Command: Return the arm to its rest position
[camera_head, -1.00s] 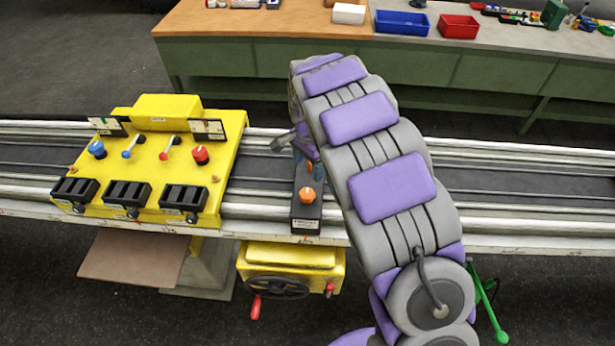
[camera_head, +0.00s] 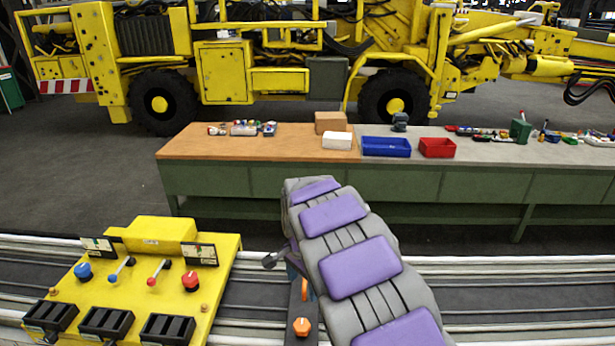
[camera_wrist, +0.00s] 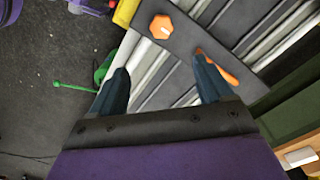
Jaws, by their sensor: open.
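My arm (camera_head: 362,267), grey with purple pads, stretches from the lower right up over the rail assembly in the head view. The dark plate (camera_wrist: 185,42) lies beyond the fingertips, with an orange hexagonal knob (camera_wrist: 161,27) and an orange lever (camera_wrist: 220,68). The right finger overlaps the lever in the picture; I cannot tell whether they touch.
A yellow control panel (camera_head: 150,262) with knobs and levers sits left on the rails (camera_head: 520,290). Behind is a workbench (camera_head: 240,145) with a blue bin (camera_head: 386,147), a red bin (camera_head: 437,147) and boxes. A yellow vehicle (camera_head: 290,60) stands farther back. A green handle (camera_wrist: 75,87) shows in the wrist view.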

